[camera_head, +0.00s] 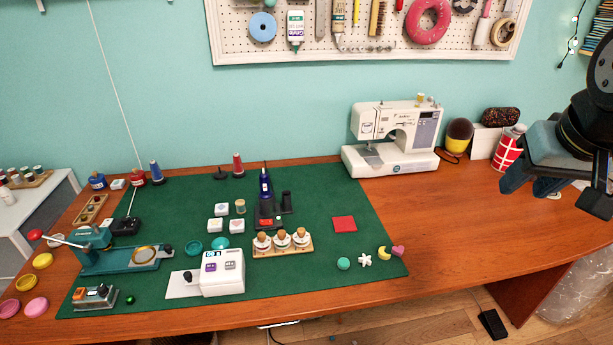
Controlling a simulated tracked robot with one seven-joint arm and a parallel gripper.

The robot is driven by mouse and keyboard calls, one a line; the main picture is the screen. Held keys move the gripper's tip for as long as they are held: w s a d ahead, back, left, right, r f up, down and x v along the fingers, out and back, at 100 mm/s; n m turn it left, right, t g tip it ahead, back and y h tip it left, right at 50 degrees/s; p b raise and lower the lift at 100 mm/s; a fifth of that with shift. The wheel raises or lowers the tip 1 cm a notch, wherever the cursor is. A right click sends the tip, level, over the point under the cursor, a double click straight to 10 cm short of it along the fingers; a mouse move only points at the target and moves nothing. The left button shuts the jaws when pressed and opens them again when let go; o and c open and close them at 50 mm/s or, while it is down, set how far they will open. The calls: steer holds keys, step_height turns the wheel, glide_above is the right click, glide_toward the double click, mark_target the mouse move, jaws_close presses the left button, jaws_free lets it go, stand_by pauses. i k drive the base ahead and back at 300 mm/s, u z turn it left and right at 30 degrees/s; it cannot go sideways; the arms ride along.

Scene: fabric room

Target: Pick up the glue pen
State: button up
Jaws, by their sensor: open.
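A dark blue pen-shaped tool (265,184) stands upright in a black holder at the middle of the green mat (312,205); it is the likeliest glue pen, but its label is too small to read. My gripper (548,190) is at the right edge, above the bare right part of the wooden table (480,215). It is open, with nothing seen in it, and far to the right of the blue tool. Part of my arm is cut off by the frame edge.
A stand with corked jars (283,251) and a white box (222,272) sit in front of the blue tool. A red square (344,224) lies to its right. A sewing machine (395,138) stands behind, near the wall. The table between mat and gripper is mostly clear.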

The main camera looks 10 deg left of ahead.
mark_target(263, 179)
steer(key=u, duration=0.15)
steer(key=i, duration=0.15)
steer(key=z, duration=1.85)
steer(key=k, duration=1.45)
steer(key=u, duration=2.05)
steer(key=i, duration=1)
steer(key=u, duration=0.05)
